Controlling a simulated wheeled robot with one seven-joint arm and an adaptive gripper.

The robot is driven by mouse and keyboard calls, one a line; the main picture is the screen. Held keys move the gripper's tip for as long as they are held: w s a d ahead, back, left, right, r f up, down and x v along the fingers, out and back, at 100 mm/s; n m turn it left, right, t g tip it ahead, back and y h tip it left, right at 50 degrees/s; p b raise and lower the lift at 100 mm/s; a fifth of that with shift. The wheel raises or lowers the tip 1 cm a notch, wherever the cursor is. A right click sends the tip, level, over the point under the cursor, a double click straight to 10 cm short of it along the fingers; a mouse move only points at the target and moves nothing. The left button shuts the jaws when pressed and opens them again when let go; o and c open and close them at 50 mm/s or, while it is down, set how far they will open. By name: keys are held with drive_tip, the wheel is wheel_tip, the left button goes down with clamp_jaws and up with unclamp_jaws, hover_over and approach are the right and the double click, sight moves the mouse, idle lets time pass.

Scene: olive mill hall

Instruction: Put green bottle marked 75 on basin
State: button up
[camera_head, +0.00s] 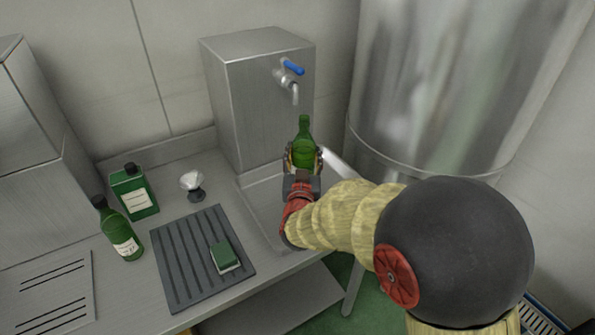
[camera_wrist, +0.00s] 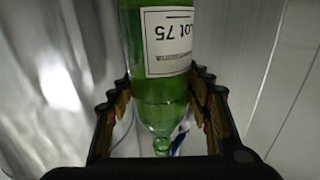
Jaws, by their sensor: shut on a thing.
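The green bottle (camera_head: 303,143) is held by my gripper (camera_head: 302,163) over the basin (camera_head: 262,200), with its neck up in the head view. In the wrist view the bottle (camera_wrist: 160,80) lies between the two fingers of my gripper (camera_wrist: 160,110), and its white label (camera_wrist: 167,40) reads "Lot 75" upside down. My gripper is shut around the bottle's sides. The basin is a metal sink, partly hidden by my arm. I cannot tell how far the bottle's base is above the basin floor.
A steel box with a blue-handled tap (camera_head: 291,68) stands behind the basin. Left of it are a black ribbed mat (camera_head: 185,270) with a green sponge (camera_head: 225,256), another green bottle (camera_head: 119,232), a green canister (camera_head: 135,192) and a small glass piece (camera_head: 192,183). A large steel tank (camera_head: 430,90) stands right.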

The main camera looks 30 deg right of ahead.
drive_tip(key=w+d+f+b, duration=0.2)
drive_tip(key=w+f+b, duration=0.3)
drive_tip(key=w+f, duration=0.3)
drive_tip(key=shift+w+d+f, duration=0.15)
drive_tip(key=shift+w+f, duration=0.15)
drive_tip(key=shift+f, duration=0.9)
drive_tip(key=shift+f, duration=0.15)
drive_tip(key=o, duration=1.5)
drive_tip(key=shift+f, duration=0.1)
drive_tip(key=shift+c, duration=0.2)
drive_tip(key=shift+o, duration=0.2)
